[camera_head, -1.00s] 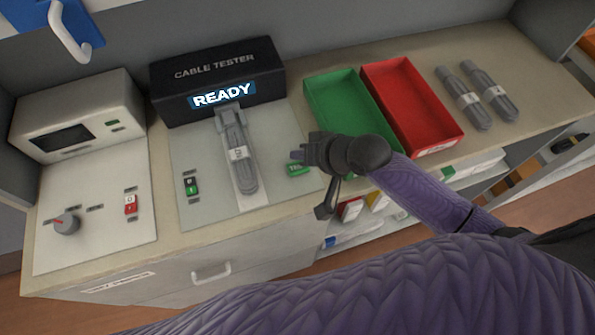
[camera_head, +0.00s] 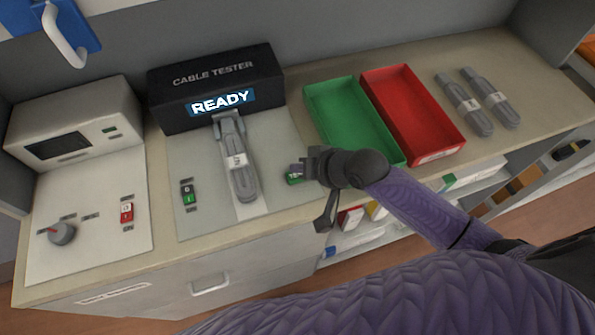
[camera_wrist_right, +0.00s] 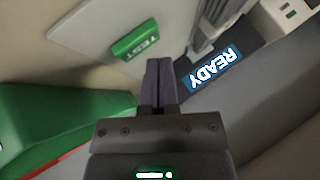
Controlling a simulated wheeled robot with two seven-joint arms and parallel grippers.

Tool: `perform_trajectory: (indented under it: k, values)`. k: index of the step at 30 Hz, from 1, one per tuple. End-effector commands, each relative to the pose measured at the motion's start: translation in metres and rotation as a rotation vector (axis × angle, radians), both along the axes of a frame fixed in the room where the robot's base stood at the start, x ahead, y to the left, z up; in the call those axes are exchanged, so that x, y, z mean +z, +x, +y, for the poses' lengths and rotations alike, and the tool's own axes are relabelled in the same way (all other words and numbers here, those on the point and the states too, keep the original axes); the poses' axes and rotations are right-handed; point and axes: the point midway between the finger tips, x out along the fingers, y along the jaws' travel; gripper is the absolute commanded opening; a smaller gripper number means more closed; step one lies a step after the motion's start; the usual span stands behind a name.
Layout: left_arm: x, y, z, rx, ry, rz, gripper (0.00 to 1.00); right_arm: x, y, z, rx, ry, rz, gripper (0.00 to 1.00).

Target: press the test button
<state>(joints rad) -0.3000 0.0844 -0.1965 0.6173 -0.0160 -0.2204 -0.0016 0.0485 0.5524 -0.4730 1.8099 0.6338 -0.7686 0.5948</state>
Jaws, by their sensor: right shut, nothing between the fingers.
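The green test button (camera_head: 293,179) sits on the tester's grey plate, right of the cable, and is partly covered by my right gripper in the head view. In the right wrist view the button (camera_wrist_right: 136,41), lettered TEST, shows whole, just beyond and left of the fingertips. My right gripper (camera_head: 303,170) is shut and empty, its tips at or just above the button; I cannot tell whether they touch. The fingers (camera_wrist_right: 160,66) lie together in the wrist view. The black cable tester (camera_head: 216,88) shows READY. A grey bundled cable (camera_head: 237,165) lies plugged in below it. My left gripper is not in view.
A green tray (camera_head: 352,125) and a red tray (camera_head: 412,112) stand right of the tester, with two more cables (camera_head: 478,102) beyond. A white device with a knob (camera_head: 62,233) and a red switch (camera_head: 127,212) is at left.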

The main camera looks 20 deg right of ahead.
Motion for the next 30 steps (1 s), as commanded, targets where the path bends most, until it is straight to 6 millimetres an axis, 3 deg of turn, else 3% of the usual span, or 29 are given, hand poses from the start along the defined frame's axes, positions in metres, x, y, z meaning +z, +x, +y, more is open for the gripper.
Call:
perform_trajectory:
  k: [15,30]
  values:
    - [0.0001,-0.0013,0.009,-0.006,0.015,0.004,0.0,0.0,0.0,0.0,0.0,0.0,0.0,0.0]
    - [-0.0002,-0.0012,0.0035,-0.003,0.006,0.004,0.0,0.0,0.0,0.0,0.0,0.0,0.0,0.0]
